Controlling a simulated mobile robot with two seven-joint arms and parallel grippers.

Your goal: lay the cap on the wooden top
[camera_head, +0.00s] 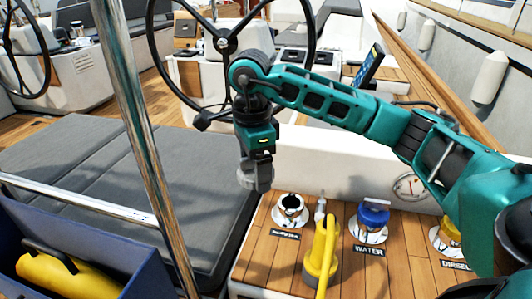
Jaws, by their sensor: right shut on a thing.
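My right gripper (254,160) points downward and is shut on a grey round cap (257,180), which hangs below its fingers. The cap is in the air at the left edge of the wooden top (265,264), partly in front of the grey cushion. The wooden top carries an uncapped fitting (291,206) with a dark opening, just right of the held cap, with a label too small to read. My left gripper is not in view.
On the wooden top stand a yellow hose nozzle (321,256), a blue cap marked WATER (373,214) and a yellow DIESEL cap (452,228). A steel rail (143,130) and the grey cushion (110,185) lie to the left. The front left of the top is bare.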

